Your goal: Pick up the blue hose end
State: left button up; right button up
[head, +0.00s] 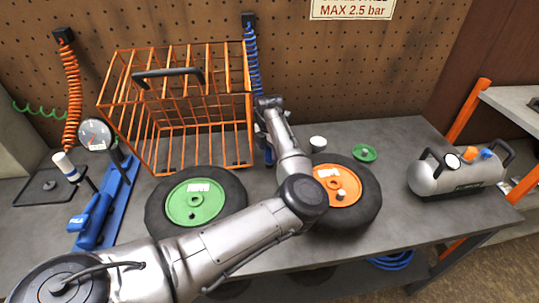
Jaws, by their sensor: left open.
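The blue coiled hose (251,60) hangs from a dark holder on the pegboard, right of the orange wire cage. Its lower part runs down behind my left gripper, and a blue piece, seemingly the hose end (268,154), shows just below the gripper. My left gripper (262,130) is open beside the cage's right side, close to the hose. The wrist hides much of the fingers and hose, so I cannot tell whether they touch. My right gripper is not in view.
The orange wire cage (125,100) stands left of the gripper. Wheels with green (194,202) and orange (338,186) hubs lie in front. A silver air tank (455,178) is at right, a blue pump (98,212) at left.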

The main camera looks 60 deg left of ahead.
pick_arm(q)
jog(key=c, duration=1.1)
